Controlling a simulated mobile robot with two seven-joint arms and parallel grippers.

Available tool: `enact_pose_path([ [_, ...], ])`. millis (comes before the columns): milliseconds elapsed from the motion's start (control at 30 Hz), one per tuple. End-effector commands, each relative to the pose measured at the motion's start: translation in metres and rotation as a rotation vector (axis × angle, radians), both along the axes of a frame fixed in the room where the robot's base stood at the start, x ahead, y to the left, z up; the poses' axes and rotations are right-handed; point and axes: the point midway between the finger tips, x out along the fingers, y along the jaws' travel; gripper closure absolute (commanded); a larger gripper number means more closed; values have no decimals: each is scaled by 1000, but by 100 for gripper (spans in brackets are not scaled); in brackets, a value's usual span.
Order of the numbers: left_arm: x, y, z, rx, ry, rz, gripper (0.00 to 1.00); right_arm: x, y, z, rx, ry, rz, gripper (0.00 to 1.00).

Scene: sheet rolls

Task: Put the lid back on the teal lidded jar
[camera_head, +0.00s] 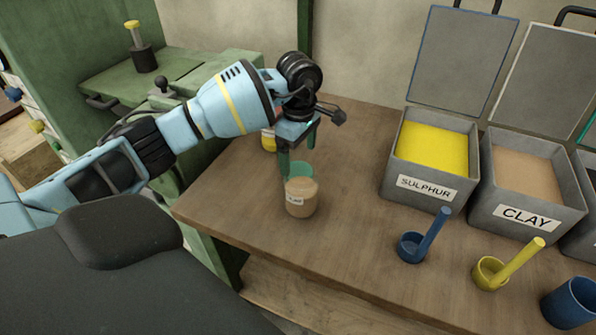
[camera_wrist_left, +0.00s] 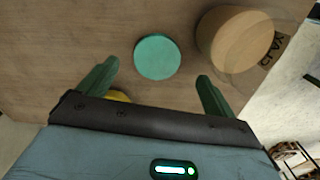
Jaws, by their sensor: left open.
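A clear jar of tan material with a "CLAY" label (camera_head: 301,200) stands upright on the wooden table and shows no lid on it. In the left wrist view the jar (camera_wrist_left: 228,42) is at the upper right. A round teal lid (camera_wrist_left: 157,57) lies flat, apparently on the table beside the jar. In the head view the lid (camera_head: 303,169) is partly hidden behind the jar. My left gripper (camera_head: 298,161) is open and empty above the lid, its fingers pointing down. In the wrist view the lid is just beyond the fingertips, between their lines. My right gripper is not in view.
A yellow-filled jar (camera_head: 268,139) stands behind my left gripper, partly hidden. Open grey bins of sulphur (camera_head: 424,188) and clay (camera_head: 520,219) stand at the right. A blue scoop (camera_head: 413,247), a yellow scoop (camera_head: 490,273) and a blue cup (camera_head: 571,303) are in front. Table between jar and bins is clear.

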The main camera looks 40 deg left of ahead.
Motion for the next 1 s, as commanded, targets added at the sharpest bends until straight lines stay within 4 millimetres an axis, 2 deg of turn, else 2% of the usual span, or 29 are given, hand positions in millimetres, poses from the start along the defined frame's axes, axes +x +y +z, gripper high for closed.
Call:
enact_pose_path([
  [267, 0, 0, -3, -1, 0, 0, 9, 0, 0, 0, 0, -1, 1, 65],
  [667, 4, 3, -50, -1, 1, -1, 9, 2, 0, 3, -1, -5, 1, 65],
  [1000, 4, 3, -51, -1, -1, -1, 9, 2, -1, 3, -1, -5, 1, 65],
])
